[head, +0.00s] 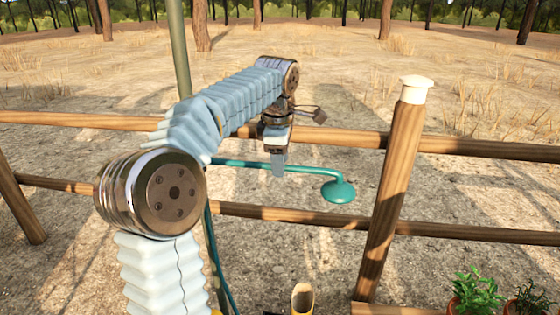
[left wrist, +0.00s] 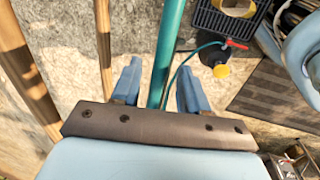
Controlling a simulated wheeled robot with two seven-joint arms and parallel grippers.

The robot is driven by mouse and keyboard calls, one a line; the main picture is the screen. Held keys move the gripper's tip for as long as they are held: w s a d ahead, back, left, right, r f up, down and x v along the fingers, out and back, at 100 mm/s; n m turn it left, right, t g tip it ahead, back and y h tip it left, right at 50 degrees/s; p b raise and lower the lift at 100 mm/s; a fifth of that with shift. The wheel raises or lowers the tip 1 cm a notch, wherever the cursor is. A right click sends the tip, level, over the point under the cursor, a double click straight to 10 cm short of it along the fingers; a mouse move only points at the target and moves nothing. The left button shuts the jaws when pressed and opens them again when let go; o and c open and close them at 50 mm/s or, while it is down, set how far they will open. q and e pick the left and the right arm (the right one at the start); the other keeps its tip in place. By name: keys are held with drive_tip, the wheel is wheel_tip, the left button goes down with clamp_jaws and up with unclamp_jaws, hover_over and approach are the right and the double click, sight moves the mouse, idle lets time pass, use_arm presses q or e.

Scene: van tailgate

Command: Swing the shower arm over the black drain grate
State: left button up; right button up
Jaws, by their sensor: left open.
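The teal shower arm (head: 308,169) runs sideways in the head view from a tall upright post (head: 180,45) to a round teal shower head (head: 339,191) hanging at its right end. My left gripper (head: 279,170) points down at the middle of the arm. In the left wrist view, the teal arm (left wrist: 167,45) passes between the two open blue fingers (left wrist: 158,88), with gaps on both sides. A black slotted frame (left wrist: 205,17) and a dark ribbed panel (left wrist: 270,108) lie below at the right; I cannot tell which is the drain grate. My right gripper is out of view.
A wooden rail fence (head: 460,148) with a white-capped post (head: 398,170) stands close around the arm. Potted plants (head: 475,292) and a yellow hollow object (head: 302,298) are at the bottom. A thin green hose with a red end (left wrist: 237,44) lies below the gripper.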

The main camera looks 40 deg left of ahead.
use_arm(q)
clamp_jaws()
idle(0.3)
drive_tip(key=s+d+m+h+b, duration=0.1)
drive_tip(key=s+d+m+b, duration=0.1)
drive_tip(key=s+m, duration=0.5)
drive_tip(key=shift+s+d+b, duration=0.15)
drive_tip(key=shift+s+b, duration=0.25)
drive_tip(key=shift+s, duration=2.55)
unclamp_jaws()
